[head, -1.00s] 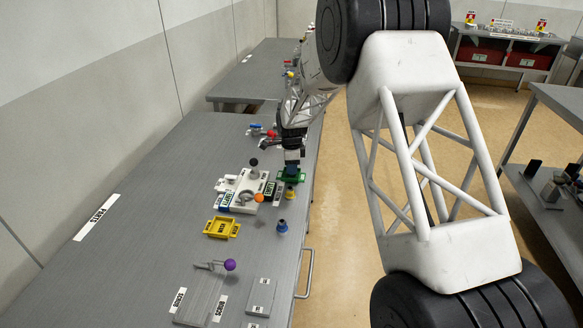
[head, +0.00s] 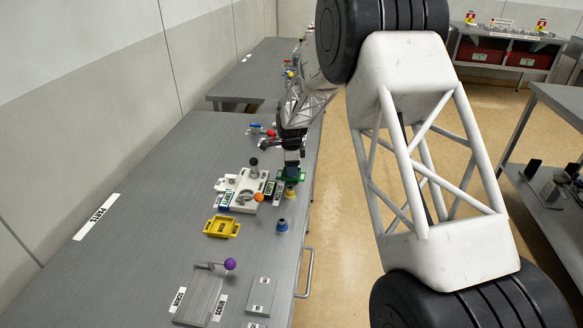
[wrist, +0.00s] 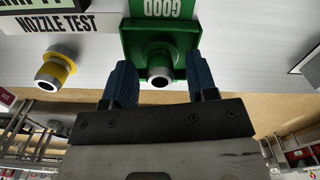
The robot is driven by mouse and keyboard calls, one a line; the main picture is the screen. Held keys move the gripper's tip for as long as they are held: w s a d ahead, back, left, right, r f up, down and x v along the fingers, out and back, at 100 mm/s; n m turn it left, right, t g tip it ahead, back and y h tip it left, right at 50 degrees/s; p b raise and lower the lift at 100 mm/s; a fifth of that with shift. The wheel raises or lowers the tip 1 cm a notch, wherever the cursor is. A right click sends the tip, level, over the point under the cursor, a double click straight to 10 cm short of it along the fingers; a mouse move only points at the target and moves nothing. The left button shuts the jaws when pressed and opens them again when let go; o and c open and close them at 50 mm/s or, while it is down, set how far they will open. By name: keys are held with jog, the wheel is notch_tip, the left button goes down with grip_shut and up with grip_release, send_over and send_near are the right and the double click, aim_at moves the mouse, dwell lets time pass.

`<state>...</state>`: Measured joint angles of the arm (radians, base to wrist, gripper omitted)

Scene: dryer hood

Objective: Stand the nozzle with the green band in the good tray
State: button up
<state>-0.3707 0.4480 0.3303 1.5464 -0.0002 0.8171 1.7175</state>
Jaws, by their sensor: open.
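The good tray is a green tray marked GOOD (wrist: 191,35), at the top middle of the wrist view; it also shows in the head view (head: 301,177). A nozzle (wrist: 160,77) with a silver end and a dark bore is at the tray, its green band around the base blending with the green tray. My gripper (wrist: 161,88) is open, with one blue finger on each side of the nozzle and a visible gap to it. In the head view my gripper (head: 291,172) is low over the tray and hides most of it and the nozzle.
A yellow-banded nozzle (wrist: 54,70) stands left of the tray in the wrist view. A blue-banded nozzle (head: 282,226) and a yellow tray (head: 222,228) are nearer the camera. A white test fixture (head: 243,188) with a black-knobbed lever stands beside the green tray.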

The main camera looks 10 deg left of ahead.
notch_tip(320, 180, up, 12)
jog(key=shift+r, duration=0.15)
dwell(0.6)
dwell(0.7)
jog(key=s+d+r+n+t, duration=0.1)
jog(key=s+d+r+n, duration=0.3)
jog(key=s+d+r, duration=0.65)
jog(key=s+d+r+n, duration=0.3)
jog(key=s+d+r, duration=0.4)
jog(key=s+d, duration=0.55)
jog(key=s+d+n, duration=0.2)
jog(key=s+d, duration=0.1)
jog(key=s, duration=0.7)
jog(key=s+d+f+n+t, duration=0.1)
jog(key=s+d+n, duration=0.2)
jog(key=s, duration=0.8)
jog(key=s+d+f+n, duration=0.1)
jog(key=s+d+n, duration=0.2)
jog(key=s, duration=0.8)
jog(key=shift+d+f+t, duration=0.25)
jog(key=shift+d+t, duration=0.05)
jog(key=shift+d, duration=0.3)
